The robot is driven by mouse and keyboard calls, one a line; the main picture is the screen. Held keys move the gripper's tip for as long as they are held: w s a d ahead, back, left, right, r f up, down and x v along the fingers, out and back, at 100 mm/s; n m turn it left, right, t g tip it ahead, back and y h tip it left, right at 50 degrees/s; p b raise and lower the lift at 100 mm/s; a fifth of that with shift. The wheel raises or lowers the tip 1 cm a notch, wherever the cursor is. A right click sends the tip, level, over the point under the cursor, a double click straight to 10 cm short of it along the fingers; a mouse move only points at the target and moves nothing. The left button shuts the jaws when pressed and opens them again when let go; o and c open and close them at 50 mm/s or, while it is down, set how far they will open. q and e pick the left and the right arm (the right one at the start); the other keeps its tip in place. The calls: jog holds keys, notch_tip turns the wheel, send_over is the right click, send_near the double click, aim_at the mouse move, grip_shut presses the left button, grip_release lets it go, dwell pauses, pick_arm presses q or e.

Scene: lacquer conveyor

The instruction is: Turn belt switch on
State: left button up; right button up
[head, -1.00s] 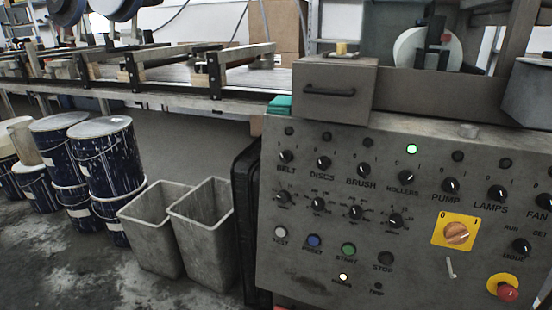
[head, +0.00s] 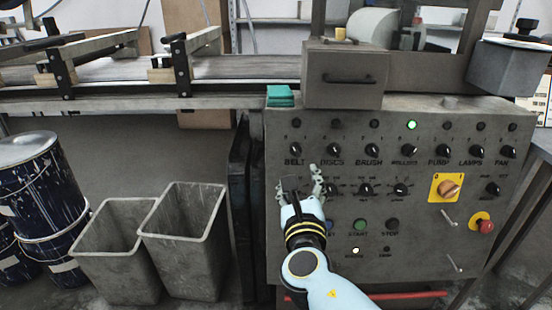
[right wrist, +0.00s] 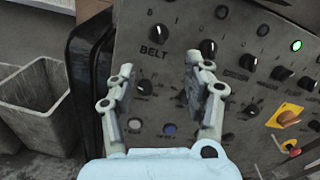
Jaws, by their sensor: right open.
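The belt switch (head: 295,149) is a small black knob above the label BELT, at the upper left of the grey control panel (head: 430,215). It also shows in the right wrist view (right wrist: 158,33), ahead of my fingers. Its exact pointer angle is hard to tell. The lamp above it (head: 297,124) is dark. My right gripper (head: 299,176) is open and empty, just below the belt switch in the head view. In the right wrist view, its two fingers (right wrist: 160,62) stand apart below the BELT label, with no visible contact with the knob. My left gripper is not in view.
Similar knobs run to the right, beginning with DISCS (head: 333,149). A green lamp (head: 411,125) glows above ROLLERS. A red emergency button (head: 486,226) and yellow-plated switch (head: 446,188) sit at right. Two grey bins (head: 190,205) stand left of the panel.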

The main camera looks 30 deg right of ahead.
aim_at(296, 153)
jog(key=x, duration=1)
jog(key=shift+w+r, duration=0.2)
jog(key=shift+w, duration=0.05)
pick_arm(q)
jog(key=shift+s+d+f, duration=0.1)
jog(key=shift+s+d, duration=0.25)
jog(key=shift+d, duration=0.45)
pick_arm(e)
jog(key=shift+w+d, duration=0.2)
jog(key=shift+w, duration=0.1)
jog(key=shift+c, duration=0.4)
grip_shut()
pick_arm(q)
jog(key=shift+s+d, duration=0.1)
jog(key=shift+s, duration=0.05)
